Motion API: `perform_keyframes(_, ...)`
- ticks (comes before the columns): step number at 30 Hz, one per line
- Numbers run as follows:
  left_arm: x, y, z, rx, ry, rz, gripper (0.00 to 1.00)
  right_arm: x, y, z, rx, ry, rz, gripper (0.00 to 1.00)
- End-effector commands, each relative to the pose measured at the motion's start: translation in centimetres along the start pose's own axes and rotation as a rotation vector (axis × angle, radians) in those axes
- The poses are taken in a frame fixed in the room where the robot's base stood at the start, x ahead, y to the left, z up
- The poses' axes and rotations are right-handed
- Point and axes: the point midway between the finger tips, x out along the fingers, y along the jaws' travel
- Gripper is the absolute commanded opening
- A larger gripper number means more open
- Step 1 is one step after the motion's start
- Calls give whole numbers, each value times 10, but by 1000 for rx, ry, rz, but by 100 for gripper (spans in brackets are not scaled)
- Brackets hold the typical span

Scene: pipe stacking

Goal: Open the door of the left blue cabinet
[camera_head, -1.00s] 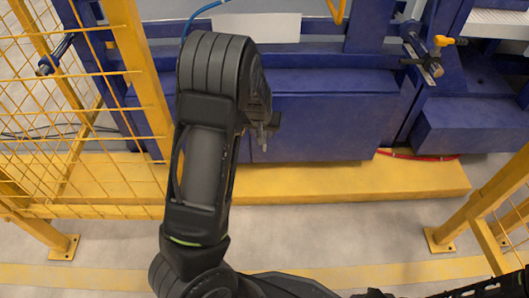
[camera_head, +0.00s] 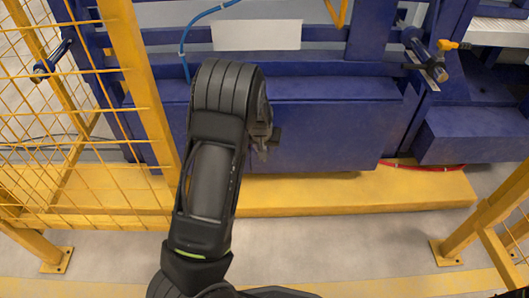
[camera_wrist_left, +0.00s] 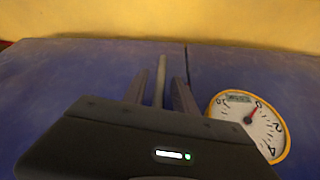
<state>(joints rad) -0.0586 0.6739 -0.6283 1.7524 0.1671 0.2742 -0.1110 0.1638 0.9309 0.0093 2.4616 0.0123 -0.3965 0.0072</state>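The low blue cabinet (camera_head: 325,130) stands behind my left arm in the head view. Its left part (camera_head: 160,125) is partly covered by the arm. My left gripper (camera_head: 264,138) is at the cabinet's front, its fingers small and dark there. In the left wrist view, the blue front (camera_wrist_left: 75,75) has a seam right of the gripper. A thin grey handle bar (camera_wrist_left: 160,78) stands between the two fingers of my left gripper (camera_wrist_left: 161,84), with a narrow gap seen on each side. The fingers look open around it. My right gripper is out of view.
A round yellow-rimmed gauge (camera_wrist_left: 250,122) sits right of the fingers in the left wrist view. A yellow mesh fence (camera_head: 90,110) stands at left and a yellow post (camera_head: 480,215) at right. A yellow step (camera_head: 360,193) runs below the cabinet; the grey floor before it is clear.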

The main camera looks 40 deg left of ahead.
Motion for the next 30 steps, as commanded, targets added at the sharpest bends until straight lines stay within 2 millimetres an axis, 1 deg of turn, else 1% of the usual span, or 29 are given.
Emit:
perform_keyframes(1,7,-1,1,-2,0,-1,33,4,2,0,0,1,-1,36)
perform_keyframes(3,10,0,0,-1,1,0,33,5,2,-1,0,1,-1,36)
perform_keyframes(12,10,0,0,-1,0,0,33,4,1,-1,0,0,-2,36)
perform_keyframes(24,10,0,0,-1,0,0,0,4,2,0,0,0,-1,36)
perform_keyframes(30,10,0,0,-1,0,0,0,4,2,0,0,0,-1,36)
